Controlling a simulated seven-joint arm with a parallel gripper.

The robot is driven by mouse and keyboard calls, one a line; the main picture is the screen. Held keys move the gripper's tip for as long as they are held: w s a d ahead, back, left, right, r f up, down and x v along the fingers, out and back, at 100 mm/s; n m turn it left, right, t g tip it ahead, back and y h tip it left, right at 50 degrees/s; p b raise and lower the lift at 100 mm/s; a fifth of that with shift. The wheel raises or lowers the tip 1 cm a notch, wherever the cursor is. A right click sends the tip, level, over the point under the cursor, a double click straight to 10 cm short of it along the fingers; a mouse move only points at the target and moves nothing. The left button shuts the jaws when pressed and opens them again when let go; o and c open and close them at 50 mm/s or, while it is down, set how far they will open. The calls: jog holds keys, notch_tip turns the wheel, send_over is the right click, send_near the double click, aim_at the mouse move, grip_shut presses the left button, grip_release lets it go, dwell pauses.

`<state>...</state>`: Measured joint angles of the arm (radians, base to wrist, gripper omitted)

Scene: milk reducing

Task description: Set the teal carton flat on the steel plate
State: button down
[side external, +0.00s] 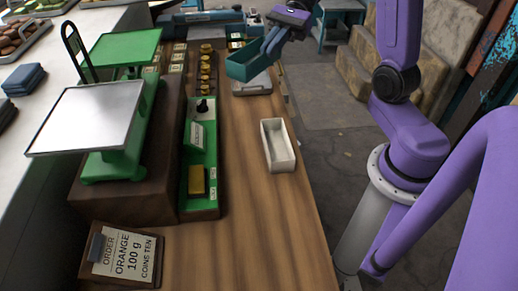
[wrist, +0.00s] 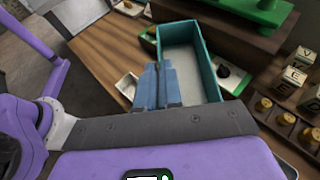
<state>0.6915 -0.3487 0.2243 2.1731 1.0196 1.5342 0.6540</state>
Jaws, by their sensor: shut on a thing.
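The teal carton (side external: 248,66) is an open, box-shaped tray held above the far part of the wooden counter. My gripper (side external: 272,42) is shut on one of its long walls. In the wrist view, the blue fingers (wrist: 165,88) pinch the near-left wall of the teal carton (wrist: 207,66), and its pale inside looks empty. The steel plate (side external: 88,117) is the bare, square, pale top of the green balance at the left, well away from the carton. In the wrist view I cannot make out the steel plate clearly.
A white open carton (side external: 278,146) stands on the counter. A green tray (side external: 203,208) with a brass block (side external: 196,180) lies beside the balance. The balance's green pan (side external: 124,47) is behind the plate. A grey device (side external: 255,87) is below the carton. An order sign (side external: 124,254) stands in front.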

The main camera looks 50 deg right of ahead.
jog(key=shift+w+d+r+m+t, duration=0.1)
jog(key=shift+w+r+m+t, duration=0.15)
jog(key=shift+w+m+t, duration=0.25)
notch_tip(320, 180, down, 18)
jog(key=shift+r, duration=0.2)
dwell(0.4)
jog(key=c, duration=1.3)
grip_release()
jog(key=shift+f, duration=0.1)
